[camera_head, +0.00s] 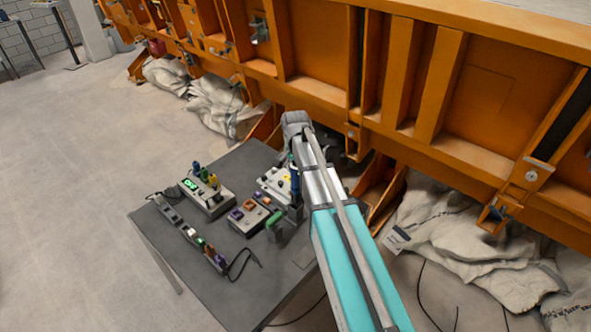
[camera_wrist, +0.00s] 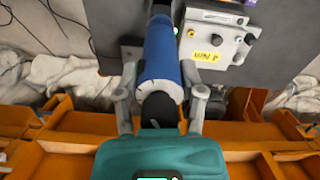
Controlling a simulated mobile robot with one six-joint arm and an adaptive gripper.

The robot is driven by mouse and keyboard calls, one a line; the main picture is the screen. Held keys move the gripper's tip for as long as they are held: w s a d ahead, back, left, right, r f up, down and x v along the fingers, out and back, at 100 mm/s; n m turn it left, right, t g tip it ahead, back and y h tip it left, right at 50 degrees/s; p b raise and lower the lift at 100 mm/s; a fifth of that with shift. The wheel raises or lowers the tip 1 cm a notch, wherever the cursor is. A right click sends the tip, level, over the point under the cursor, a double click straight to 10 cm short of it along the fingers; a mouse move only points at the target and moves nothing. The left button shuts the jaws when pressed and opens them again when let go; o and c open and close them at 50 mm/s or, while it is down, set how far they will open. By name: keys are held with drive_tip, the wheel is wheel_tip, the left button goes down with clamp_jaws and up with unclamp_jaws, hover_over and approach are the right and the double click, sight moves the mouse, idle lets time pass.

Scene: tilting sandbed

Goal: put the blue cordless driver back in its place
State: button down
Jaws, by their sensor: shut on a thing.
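The blue cordless driver (camera_wrist: 164,55) runs upright in the wrist view, with a dark end toward me and another dark part at the table end. My gripper (camera_wrist: 161,92) is shut on it, one finger on each side. In the head view a slice of the blue driver (camera_head: 295,182) shows beside my arm, above a dark upright part (camera_head: 294,213) at the table's right side. My arm hides most of my gripper there. I cannot tell whether the driver's lower end touches anything.
The dark table (camera_head: 168,237) holds a box with a green display (camera_head: 207,196), a box with coloured sockets (camera_head: 249,216), a light panel with knobs (camera_head: 273,184) and a power strip (camera_head: 203,248). An orange steel frame (camera_head: 440,90) and pale sacks (camera_head: 465,240) stand close behind.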

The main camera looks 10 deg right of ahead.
sight(296, 184)
drive_tip(key=shift+f+b, duration=3.75)
drive_tip(key=shift+f, duration=0.05)
idle(1.4)
drive_tip(key=shift+c, duration=0.6)
unclamp_jaws()
drive_tip(key=shift+o, duration=0.6)
drive_tip(key=shift+r, duration=0.2)
drive_tip(key=shift+r+p, duration=3.9)
drive_tip(key=shift+p, duration=0.15)
